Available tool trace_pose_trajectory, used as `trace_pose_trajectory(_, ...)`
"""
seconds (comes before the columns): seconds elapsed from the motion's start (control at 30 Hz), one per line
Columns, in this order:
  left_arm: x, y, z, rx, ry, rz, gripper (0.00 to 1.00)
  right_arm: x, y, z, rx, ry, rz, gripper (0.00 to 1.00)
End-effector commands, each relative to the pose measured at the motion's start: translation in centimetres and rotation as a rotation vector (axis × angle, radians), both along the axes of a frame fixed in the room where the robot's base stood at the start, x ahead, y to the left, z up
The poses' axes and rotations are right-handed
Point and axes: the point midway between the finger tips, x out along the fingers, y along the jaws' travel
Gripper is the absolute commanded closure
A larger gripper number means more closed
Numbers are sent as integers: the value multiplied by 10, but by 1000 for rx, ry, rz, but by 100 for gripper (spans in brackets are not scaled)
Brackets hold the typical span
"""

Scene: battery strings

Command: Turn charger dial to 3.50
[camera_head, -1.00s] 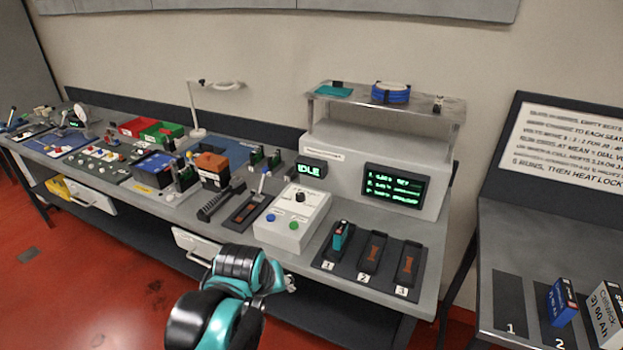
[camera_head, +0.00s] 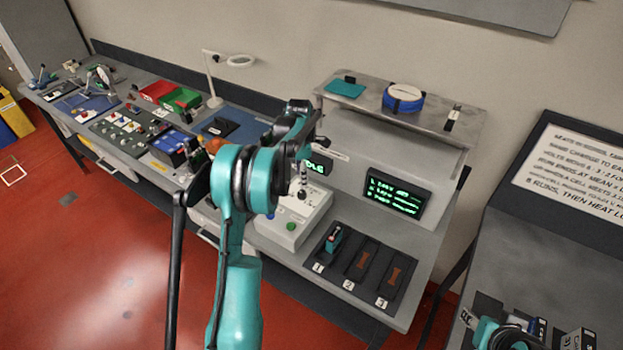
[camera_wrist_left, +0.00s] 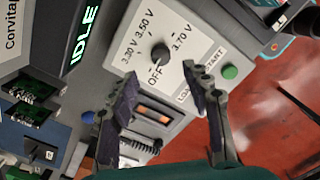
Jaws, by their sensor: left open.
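The charger box (camera_head: 290,232) is white, with a black round dial (camera_wrist_left: 160,53) on its face. In the left wrist view, 3.30 V, 3.50 V, 3.70 V and OFF are printed around the dial. The dial's mark seems to face OFF, but it is small. My left gripper (camera_wrist_left: 160,78) is open, its two fingers spread on either side below the dial in that view, apart from it and empty. In the head view my left arm hides part of the box, and the gripper (camera_head: 303,188) is above it. My right gripper (camera_head: 467,318) is at the lower right, its fingers unclear.
A green button (camera_wrist_left: 230,72) and a blue button (camera_wrist_left: 88,117) flank the dial. A display (camera_wrist_left: 84,47) reads IDLE. Three numbered slots (camera_head: 362,264) lie right of the box, a teal cell (camera_head: 333,238) in the first. A shelf (camera_head: 430,112) stands behind.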

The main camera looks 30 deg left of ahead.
Motion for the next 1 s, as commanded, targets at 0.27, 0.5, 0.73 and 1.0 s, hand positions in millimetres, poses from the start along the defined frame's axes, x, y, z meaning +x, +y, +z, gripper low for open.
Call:
trace_pose_trajectory(0.27,1,1,-39,-1,3,10,51,0,0,-5,0,0,0,60)
trace_pose_trajectory(0.5,0,1,-71,-1,2,9,51,0,0,-8,0,0,0,60)
trace_pose_trajectory(0.73,0,1,-79,-1,2,8,51,0,0,-8,0,0,0,60)
trace_pose_trajectory(1.0,0,1,-78,-1,2,8,83,0,0,-8,0,0,0,60)
